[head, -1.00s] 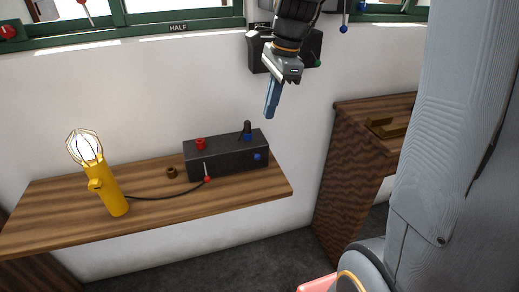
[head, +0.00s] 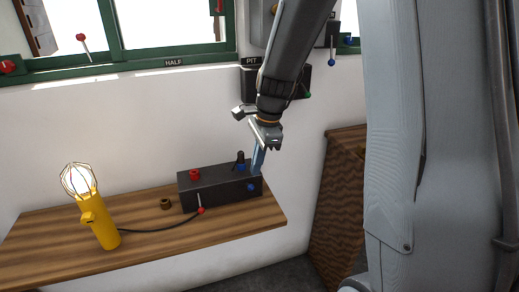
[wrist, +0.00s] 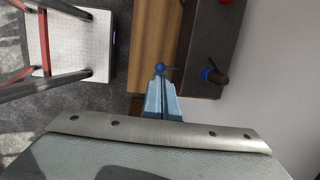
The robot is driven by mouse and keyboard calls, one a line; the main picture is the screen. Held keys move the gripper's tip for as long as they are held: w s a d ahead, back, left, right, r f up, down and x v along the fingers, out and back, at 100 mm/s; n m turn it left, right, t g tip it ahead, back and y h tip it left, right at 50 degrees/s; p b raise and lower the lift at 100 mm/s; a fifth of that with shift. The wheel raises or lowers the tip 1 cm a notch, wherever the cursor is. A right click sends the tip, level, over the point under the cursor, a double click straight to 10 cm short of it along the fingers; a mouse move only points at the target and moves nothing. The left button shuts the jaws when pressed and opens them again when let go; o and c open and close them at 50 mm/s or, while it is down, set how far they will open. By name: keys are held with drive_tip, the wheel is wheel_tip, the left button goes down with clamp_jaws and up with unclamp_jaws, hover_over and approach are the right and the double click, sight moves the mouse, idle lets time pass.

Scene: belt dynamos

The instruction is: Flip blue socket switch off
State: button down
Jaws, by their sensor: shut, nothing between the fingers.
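The dark socket box (head: 215,188) sits on the wooden bench. A blue-ended switch (head: 251,187) is on its front face near the right end. In the wrist view the blue switch knob (wrist: 160,68) shows right at my fingertips; I cannot tell whether they touch it. A blue socket (head: 241,167) with a black plug in it is on the box top. My gripper (head: 257,172) is shut and empty, its light-blue fingers pointing down by the box's right end. The fingers also show shut in the wrist view (wrist: 162,82).
A red socket (head: 194,174) and a red-ended switch (head: 200,210) are on the box's left part. A yellow caged lamp (head: 103,228) stands lit on the bench (head: 50,250), its cable running to the box. A small brown ring (head: 165,204) lies between. A wooden cabinet (head: 335,210) is to the right.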

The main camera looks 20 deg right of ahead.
sight(251, 185)
drive_tip(key=shift+w+a+f+p, duration=0.15)
drive_tip(key=shift+a+f+p, duration=0.05)
drive_tip(key=shift+f, duration=0.95)
drive_tip(key=shift+w+a+f+p, duration=0.1)
drive_tip(key=shift+a+f+p, duration=0.1)
drive_tip(key=shift+f, duration=0.95)
